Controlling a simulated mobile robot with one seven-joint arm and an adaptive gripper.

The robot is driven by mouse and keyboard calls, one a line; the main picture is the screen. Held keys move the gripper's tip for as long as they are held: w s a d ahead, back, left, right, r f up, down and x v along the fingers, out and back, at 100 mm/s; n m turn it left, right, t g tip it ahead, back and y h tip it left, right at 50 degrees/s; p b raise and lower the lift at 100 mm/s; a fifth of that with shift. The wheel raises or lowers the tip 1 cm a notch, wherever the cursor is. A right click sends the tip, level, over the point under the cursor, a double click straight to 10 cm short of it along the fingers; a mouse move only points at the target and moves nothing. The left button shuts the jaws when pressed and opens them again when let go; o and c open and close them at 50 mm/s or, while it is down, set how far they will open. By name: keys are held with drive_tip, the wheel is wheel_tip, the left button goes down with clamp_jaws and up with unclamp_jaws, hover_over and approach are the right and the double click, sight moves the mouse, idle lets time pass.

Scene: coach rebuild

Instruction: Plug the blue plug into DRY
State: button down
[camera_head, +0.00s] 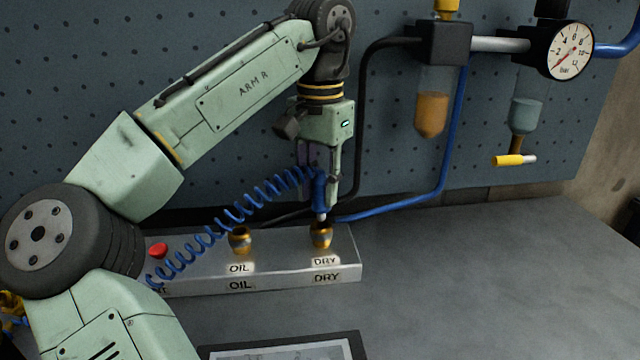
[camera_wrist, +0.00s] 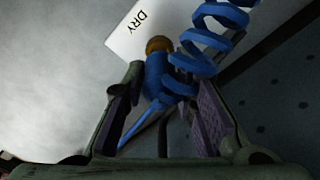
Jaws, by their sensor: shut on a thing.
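My gripper (camera_head: 319,190) points down above the right end of the metal block (camera_head: 285,260). It is shut on the blue plug (camera_head: 320,192), which hangs upright with its metal tip at the top of the brass DRY socket (camera_head: 321,236). I cannot tell whether the tip is inside the socket or just above it. In the wrist view the blue plug (camera_wrist: 156,76) sits between the fingers, with the brass socket (camera_wrist: 158,45) at its end beside the DRY label (camera_wrist: 138,22). A coiled blue hose (camera_head: 235,215) runs from the plug down to the left.
The brass OIL socket (camera_head: 240,240) stands left of DRY on the same block. A red button or cap (camera_head: 158,250) is further left. Filter bowls and a gauge (camera_head: 570,50) hang on the pegboard. A framed panel (camera_head: 285,348) lies in front. The bench at right is clear.

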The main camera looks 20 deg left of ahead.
sight(320, 201)
drive_tip(key=shift+f+b, duration=0.3)
drive_tip(key=shift+f, duration=1.2)
drive_tip(key=c, duration=1.2)
unclamp_jaws()
drive_tip(key=shift+r, duration=0.1)
